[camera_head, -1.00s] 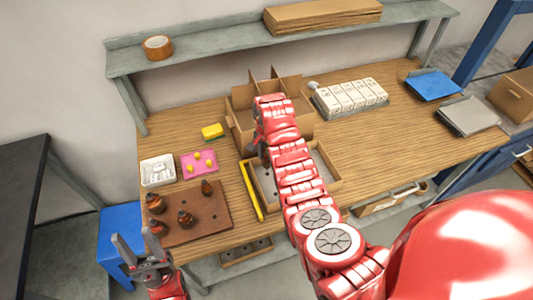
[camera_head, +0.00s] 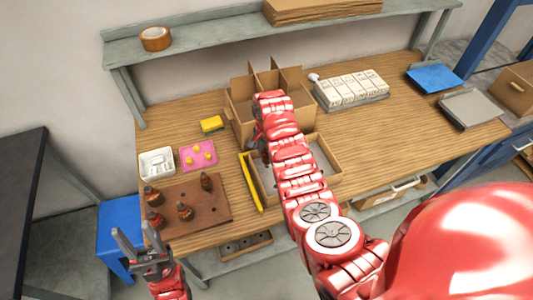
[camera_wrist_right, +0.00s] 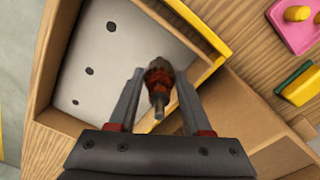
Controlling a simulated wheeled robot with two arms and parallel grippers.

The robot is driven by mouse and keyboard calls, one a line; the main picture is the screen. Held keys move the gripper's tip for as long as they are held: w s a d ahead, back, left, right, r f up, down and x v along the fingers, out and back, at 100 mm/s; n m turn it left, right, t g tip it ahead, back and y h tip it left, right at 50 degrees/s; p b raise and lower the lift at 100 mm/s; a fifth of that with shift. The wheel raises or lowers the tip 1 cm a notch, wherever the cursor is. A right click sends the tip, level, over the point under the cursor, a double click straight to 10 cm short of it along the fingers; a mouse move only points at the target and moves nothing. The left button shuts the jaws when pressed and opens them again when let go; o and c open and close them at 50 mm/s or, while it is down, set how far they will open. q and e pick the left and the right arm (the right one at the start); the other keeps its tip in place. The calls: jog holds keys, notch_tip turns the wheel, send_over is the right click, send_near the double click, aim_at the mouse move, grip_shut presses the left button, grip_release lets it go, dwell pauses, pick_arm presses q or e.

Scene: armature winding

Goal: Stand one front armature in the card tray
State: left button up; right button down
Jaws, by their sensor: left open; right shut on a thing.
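Several brown armatures, among them one (camera_head: 206,181) at the right, stand on the brown board (camera_head: 215,215) at the left of the table. The cardboard card tray (camera_head: 332,178) lies mid-table, partly hidden by my right arm; its grey holed bottom (camera_wrist_right: 110,45) shows in the right wrist view. My right gripper (camera_wrist_right: 158,85) is shut on an armature (camera_wrist_right: 158,76), shaft towards the camera, over the tray's corner; its height above the bottom is unclear. In the head view that gripper is mostly hidden by its arm. My left gripper (camera_head: 140,248) is open and empty, in front of the board.
A divided cardboard box (camera_head: 240,112) stands behind the tray. A yellow strip (camera_head: 250,182) runs along the tray's left side. A pink pad (camera_head: 197,155), white bin (camera_head: 157,163) and yellow-green sponge (camera_head: 211,124) lie left. White boxes (camera_head: 350,90) stand right; a shelf (camera_head: 200,42) runs above.

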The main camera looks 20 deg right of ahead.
jog(key=shift+f, duration=0.45)
jog(key=shift+f+b, duration=0.7)
jog(key=shift+c, duration=0.8)
grip_release()
jog(key=shift+r, duration=0.15)
